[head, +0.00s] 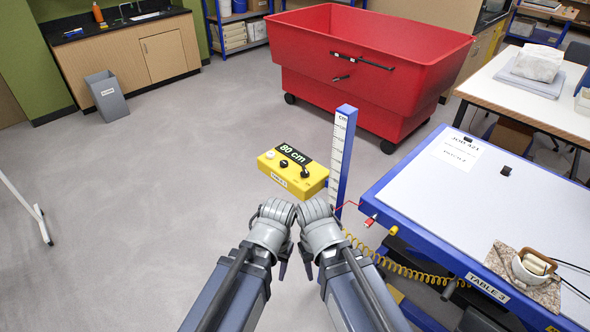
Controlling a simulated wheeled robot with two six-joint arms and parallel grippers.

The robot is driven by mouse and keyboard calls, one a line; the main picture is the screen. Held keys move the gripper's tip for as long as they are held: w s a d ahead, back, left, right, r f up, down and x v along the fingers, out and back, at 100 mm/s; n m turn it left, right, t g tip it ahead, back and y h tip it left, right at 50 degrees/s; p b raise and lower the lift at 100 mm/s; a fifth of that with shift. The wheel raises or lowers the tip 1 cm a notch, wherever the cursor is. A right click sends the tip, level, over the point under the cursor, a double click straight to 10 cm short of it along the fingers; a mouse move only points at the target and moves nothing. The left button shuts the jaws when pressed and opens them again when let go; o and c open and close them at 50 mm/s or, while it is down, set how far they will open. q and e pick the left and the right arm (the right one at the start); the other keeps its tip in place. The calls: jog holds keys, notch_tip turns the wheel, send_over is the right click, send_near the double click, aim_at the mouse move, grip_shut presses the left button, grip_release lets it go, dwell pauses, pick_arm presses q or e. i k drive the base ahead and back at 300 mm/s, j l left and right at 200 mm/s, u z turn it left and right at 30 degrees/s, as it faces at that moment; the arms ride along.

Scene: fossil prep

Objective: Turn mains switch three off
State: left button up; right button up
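No switch that I can read as mains switch three shows in the head view. A yellow control box (292,176) stands just beyond my two grippers, with a dark "80 cm" display, black and white knobs and a front label too small to read surely. The table marked "TABLE 3" (478,205) is at the right, with a blue frame and pale top. My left gripper (283,270) and my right gripper (308,270) are side by side at the lower middle, pointing down. Their wrists hide most of the fingers. I see nothing held.
A blue post with a white scale (342,155) rises beside the box. A coiled yellow cable (405,271) runs along the table's near side. A small red item (370,220) is at its left corner. A red wheeled bin (350,85) stands behind.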

aim_at(304, 173)
jog(key=i+j+u, duration=0.1)
jog(key=i+u, duration=0.15)
jog(key=i, duration=0.9)
